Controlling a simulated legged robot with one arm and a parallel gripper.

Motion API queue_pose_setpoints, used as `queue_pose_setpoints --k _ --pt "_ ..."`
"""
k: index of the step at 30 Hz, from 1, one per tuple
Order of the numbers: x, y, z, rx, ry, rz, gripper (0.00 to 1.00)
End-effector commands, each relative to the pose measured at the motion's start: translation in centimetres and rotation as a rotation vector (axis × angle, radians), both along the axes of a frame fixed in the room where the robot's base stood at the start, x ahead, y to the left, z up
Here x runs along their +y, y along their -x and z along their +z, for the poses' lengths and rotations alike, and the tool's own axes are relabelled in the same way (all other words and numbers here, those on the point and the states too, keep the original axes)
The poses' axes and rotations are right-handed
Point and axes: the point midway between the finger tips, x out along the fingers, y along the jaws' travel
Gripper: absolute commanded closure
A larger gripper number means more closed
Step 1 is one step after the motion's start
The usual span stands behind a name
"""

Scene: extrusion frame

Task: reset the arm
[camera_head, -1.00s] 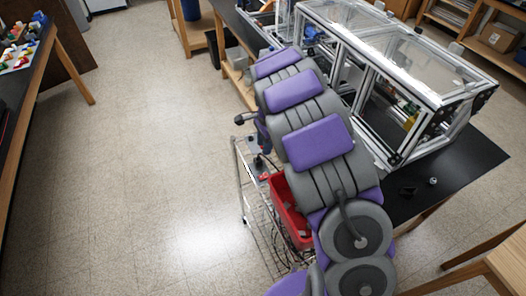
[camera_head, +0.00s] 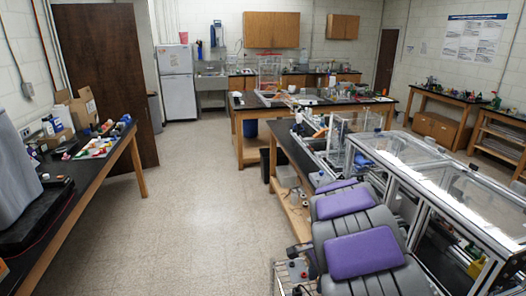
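My arm, grey with purple pads, rises from the bottom right of the head view and reaches away beside the extrusion frame (camera_head: 462,196). The frame is a long box of silver bars with clear panels on a black bench. My gripper is not clearly seen; the far end of the arm is hidden behind its own links. Whether anything is held cannot be seen.
A wire cart (camera_head: 292,276) stands at the arm's left. A black-topped table (camera_head: 75,190) with small items runs along the left. Open tiled floor (camera_head: 190,215) lies between. A wooden workbench (camera_head: 300,104), a white fridge (camera_head: 177,83) and a brown door (camera_head: 105,75) are farther back.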

Motion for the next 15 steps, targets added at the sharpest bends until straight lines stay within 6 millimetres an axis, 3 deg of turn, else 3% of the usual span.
queue_pose_setpoints --k 8,15 --pt "-0.4 8.5 4.1 0.013 0.017 0.251 0.64" --pt "0.2 16.7 5.7 0.034 -0.003 0.505 0.64"
